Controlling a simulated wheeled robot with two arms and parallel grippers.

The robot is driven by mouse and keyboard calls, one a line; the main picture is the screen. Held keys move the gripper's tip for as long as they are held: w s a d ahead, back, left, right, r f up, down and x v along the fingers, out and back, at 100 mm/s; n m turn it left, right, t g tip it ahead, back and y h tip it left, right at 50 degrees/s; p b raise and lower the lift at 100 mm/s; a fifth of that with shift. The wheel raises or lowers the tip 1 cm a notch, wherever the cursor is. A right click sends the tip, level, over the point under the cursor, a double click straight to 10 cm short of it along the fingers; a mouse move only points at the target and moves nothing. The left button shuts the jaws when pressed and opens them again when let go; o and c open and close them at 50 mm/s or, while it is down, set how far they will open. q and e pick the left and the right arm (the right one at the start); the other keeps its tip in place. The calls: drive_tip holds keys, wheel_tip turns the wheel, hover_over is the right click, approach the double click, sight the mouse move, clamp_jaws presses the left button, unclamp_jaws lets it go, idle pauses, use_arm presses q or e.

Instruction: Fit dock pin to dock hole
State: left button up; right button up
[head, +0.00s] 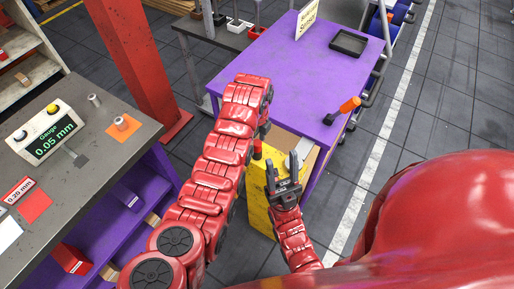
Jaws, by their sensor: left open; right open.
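I cannot make out a dock pin or a dock hole for certain. A yellow post (258,204) with a red top (257,149) stands at the near left corner of the purple table. My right gripper (283,166) is open and empty, its two dark fingers pointing up in front of the post and table corner. My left arm reaches up the middle and bends down at its far end. Its dark gripper (263,130) shows only in part, above the red top; it is open, and nothing is seen in it.
The purple table (270,75) holds a black tray (348,42), a sign (307,18) and an orange-handled tool (343,110). At left, a grey bench (95,175) carries a gauge (46,131) reading 0.05 mm and small metal cylinders (121,121). A red pillar (138,55) stands behind it.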

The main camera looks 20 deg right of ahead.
sight(257, 151)
use_arm(q)
drive_tip(key=shift+f, duration=0.25)
drive_tip(key=shift+f+p, duration=0.6)
drive_tip(key=shift+p, duration=0.15)
drive_tip(key=shift+d+f, duration=0.1)
drive_tip(key=shift+f, duration=0.6)
drive_tip(key=shift+w+f, duration=0.1)
drive_tip(key=shift+f, duration=1.2)
clamp_jaws()
